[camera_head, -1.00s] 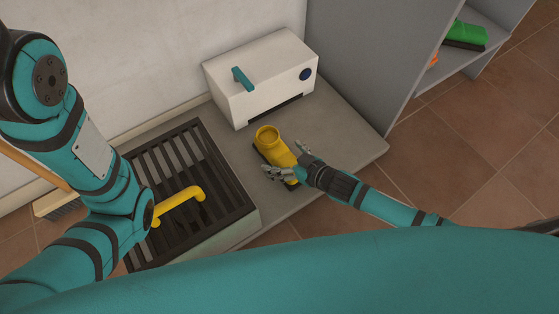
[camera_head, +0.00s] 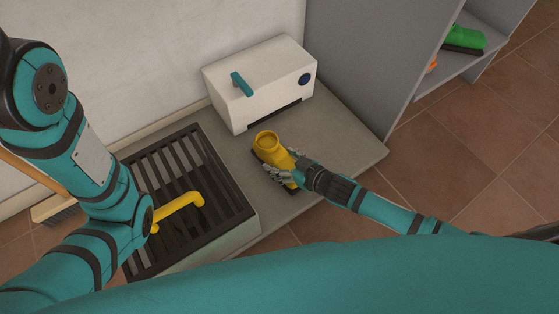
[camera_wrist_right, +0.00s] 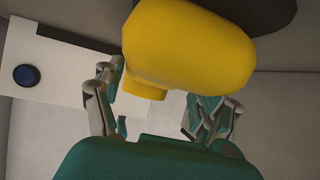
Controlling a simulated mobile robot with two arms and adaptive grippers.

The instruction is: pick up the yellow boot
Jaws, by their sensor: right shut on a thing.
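The yellow boot (camera_head: 268,145) has a dark sole and sits on the grey ledge (camera_head: 350,147), in front of the white box-like machine. My right gripper (camera_head: 287,168) is shut on the boot, with its fingers around the toe part. The boot's opening faces up and away from my arm. In the right wrist view the boot (camera_wrist_right: 190,45) fills the top middle between the fingers (camera_wrist_right: 165,105), with its dark sole at the top right. My left arm comes in at the left of the head view; its gripper is not clearly visible.
A white machine (camera_head: 270,75) with a teal handle and blue button stands behind the boot. A dark slatted grate (camera_head: 190,150) with a yellow bent pipe (camera_head: 180,208) is to the left. A grey shelf (camera_head: 375,60) stands right, holding a green boot (camera_head: 466,40).

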